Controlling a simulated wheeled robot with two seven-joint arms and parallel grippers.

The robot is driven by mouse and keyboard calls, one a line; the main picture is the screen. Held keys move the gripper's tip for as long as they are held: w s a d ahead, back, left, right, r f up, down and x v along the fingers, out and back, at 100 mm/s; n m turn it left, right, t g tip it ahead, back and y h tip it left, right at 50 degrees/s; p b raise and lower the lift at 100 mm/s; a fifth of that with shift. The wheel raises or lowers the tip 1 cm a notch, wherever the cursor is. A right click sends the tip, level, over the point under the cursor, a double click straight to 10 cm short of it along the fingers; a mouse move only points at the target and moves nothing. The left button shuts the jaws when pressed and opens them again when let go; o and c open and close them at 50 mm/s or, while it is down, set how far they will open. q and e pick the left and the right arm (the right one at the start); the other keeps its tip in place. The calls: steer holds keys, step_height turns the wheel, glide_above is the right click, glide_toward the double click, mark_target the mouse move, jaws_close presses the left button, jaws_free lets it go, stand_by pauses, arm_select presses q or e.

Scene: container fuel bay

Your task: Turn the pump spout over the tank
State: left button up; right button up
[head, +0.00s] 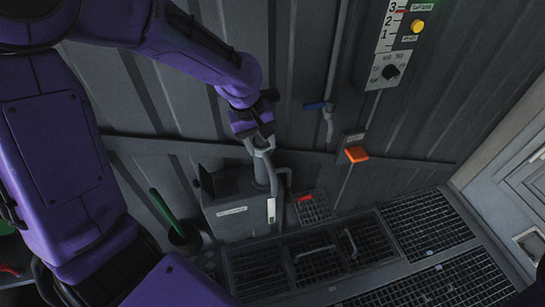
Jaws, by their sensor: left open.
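The pump (261,173) is a grey upright post at the grey wall, with a curved pipe, seemingly its spout (284,172), bending down on its right side. A grey box with a white label, seemingly the tank (233,221), stands at the pump's foot. My left gripper (262,147) points down at the top of the pump. It is open, with the pump head at or between its fingers; contact cannot be told. The gripper hides part of the pump head. My right gripper is not in view.
A wall panel (384,72) with a yellow button and black knob is at upper right. A blue-handled pipe valve (316,105) and an orange block (357,154) are on the wall. Floor gratings (430,222) lie right of the tank.

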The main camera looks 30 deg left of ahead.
mark_target(269, 165)
arm_select(q)
steer(key=f, duration=0.2)
steer(key=w+d+f, duration=0.1)
steer(key=f, duration=0.5)
steer(key=shift+w+d+f+p, duration=0.1)
steer(key=shift+w+d+p, duration=0.1)
steer(key=shift+p, duration=0.1)
steer(key=shift+s, duration=0.1)
jaws_close()
